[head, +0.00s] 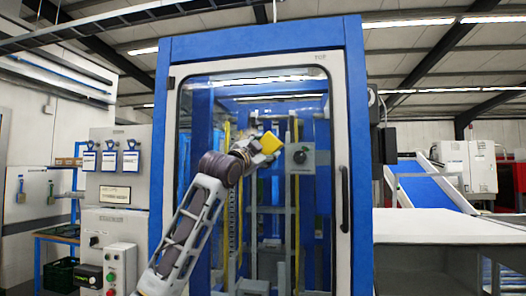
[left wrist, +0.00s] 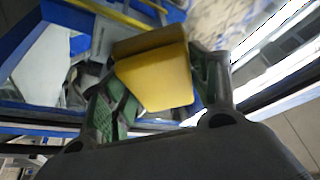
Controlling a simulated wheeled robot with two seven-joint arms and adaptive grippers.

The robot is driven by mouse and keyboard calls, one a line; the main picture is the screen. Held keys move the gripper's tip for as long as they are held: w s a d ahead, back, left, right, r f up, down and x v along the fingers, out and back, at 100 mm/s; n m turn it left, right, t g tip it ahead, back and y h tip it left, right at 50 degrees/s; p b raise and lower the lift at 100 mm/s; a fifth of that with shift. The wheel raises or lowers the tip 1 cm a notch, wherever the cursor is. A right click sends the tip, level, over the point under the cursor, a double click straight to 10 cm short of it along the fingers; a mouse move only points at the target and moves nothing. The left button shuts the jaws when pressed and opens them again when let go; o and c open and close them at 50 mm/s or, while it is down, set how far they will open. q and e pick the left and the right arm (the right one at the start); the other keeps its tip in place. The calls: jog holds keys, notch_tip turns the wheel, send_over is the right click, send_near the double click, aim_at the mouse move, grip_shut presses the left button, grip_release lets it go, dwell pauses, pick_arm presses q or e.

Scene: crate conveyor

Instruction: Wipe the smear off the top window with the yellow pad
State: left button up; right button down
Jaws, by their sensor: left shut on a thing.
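The yellow pad (head: 270,142) is held by my left gripper (head: 262,150) in front of the upper part of the window (head: 290,95) in the blue cabinet door. In the left wrist view the pad (left wrist: 155,75) sits between the green-lined fingers of my left gripper (left wrist: 150,85), which is shut on it. A mottled brownish smear (left wrist: 228,22) shows beyond the fingers at the top of that view. In the head view the smear is not clear, and the gripper may cover part of it. I cannot tell whether the pad touches the glass. My right gripper is not in view.
The door has a pale frame and a dark vertical handle (head: 344,198) at its right. A grey control panel (head: 112,215) stands left of the cabinet. A white table (head: 425,228) and a blue-bedded conveyor (head: 432,192) are at the right.

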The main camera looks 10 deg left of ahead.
aim_at(236, 140)
pick_arm(q)
jog(key=shift+a, duration=0.15)
jog(key=shift+w+a, duration=0.15)
jog(key=shift+a, duration=1.55)
jog(key=shift+a, duration=0.2)
jog(key=shift+a, duration=1.7)
jog(key=shift+a, duration=0.15)
jog(key=shift+a, duration=1.7)
jog(key=shift+r, duration=1.35)
